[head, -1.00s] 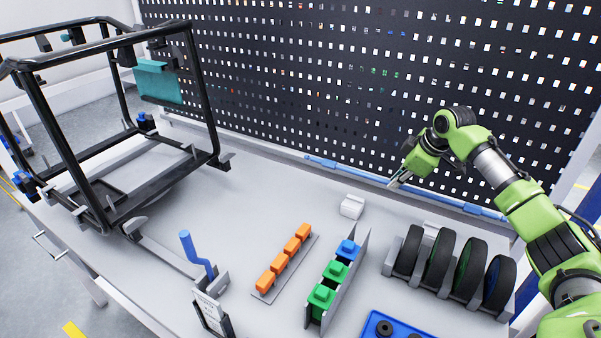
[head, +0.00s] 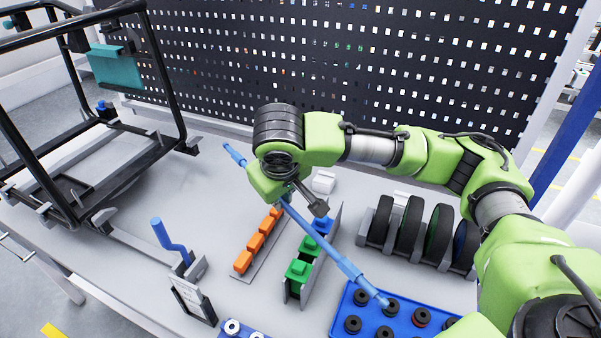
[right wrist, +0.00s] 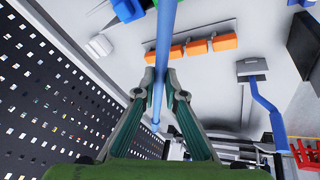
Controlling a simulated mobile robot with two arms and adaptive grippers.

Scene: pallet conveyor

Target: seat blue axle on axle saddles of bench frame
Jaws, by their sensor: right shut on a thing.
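The blue axle (head: 327,252) is a long thin rod held above the bench, slanting from the upper left to the lower right in the head view. My right gripper (head: 287,198) is shut on it partway along its length. In the right wrist view the axle (right wrist: 165,45) runs between the two fingers of the gripper (right wrist: 160,83). The black bench frame (head: 160,70) stands at the left, apart from the axle. I cannot make out the axle saddles clearly. My left gripper is not in view.
A blue crank handle (head: 170,240) stands on a grey base. Orange blocks (head: 255,245), a green block rack (head: 300,270), several wheels (head: 410,225) and a blue tray (head: 345,325) occupy the bench.

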